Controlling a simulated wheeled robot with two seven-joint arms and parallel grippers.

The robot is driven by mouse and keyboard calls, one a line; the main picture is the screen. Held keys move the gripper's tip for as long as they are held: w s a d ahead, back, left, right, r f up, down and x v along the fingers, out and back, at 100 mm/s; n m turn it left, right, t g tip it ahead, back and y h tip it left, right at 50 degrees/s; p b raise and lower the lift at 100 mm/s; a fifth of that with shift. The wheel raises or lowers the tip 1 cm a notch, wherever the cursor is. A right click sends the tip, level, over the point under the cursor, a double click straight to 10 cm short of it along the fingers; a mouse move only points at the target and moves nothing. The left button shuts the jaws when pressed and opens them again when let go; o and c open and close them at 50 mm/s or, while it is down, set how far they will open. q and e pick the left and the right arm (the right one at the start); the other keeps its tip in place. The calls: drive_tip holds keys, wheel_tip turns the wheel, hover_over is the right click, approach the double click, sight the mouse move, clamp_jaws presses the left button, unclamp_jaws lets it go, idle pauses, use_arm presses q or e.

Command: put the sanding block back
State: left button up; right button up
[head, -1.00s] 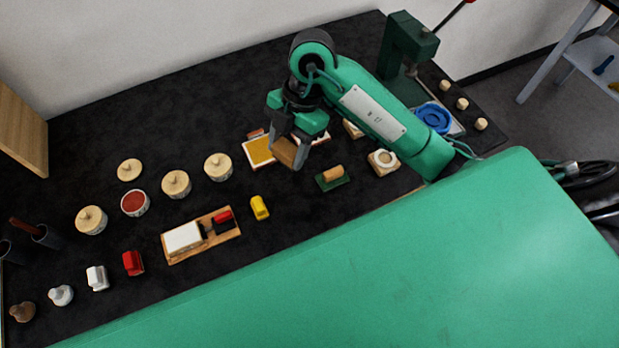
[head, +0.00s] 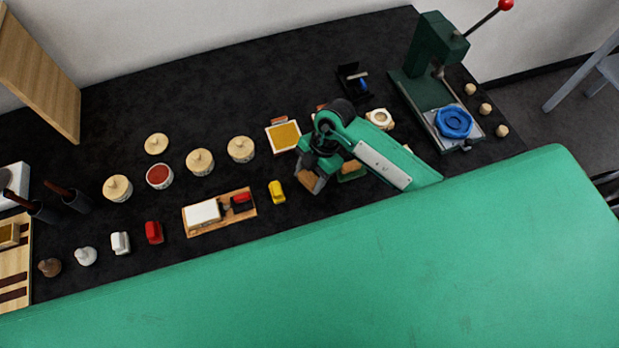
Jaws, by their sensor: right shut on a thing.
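My right gripper (head: 310,177) is shut on a tan-brown block (head: 306,181), which looks like the sanding block. It holds the block over the black mat, to the right of a small yellow block (head: 277,191). The fingers hide part of the block, and its height above the mat is hard to tell. A green piece with a wooden top (head: 351,170) lies just right of the gripper, partly hidden by my right arm. My left gripper is not in view.
Lidded round boxes (head: 199,161) and an open red pot (head: 159,176) stand left of a yellow-faced pad (head: 284,136). A wooden tray (head: 221,213) holds a white block. A slotted wooden rack (head: 22,290) is at far left. A green press (head: 437,60) stands at right.

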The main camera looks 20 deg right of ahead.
wheel_tip(320, 180, down, 2)
drive_tip(key=shift+f, duration=0.35)
drive_tip(key=shift+f, duration=0.1)
drive_tip(key=o, duration=0.9)
drive_tip(key=shift+o, duration=0.2)
drive_tip(key=shift+r, duration=0.2)
drive_tip(key=shift+w+d+r, duration=0.15)
drive_tip(key=shift+r, duration=0.15)
drive_tip(key=b+v, duration=0.2)
drive_tip(key=v, duration=0.9)
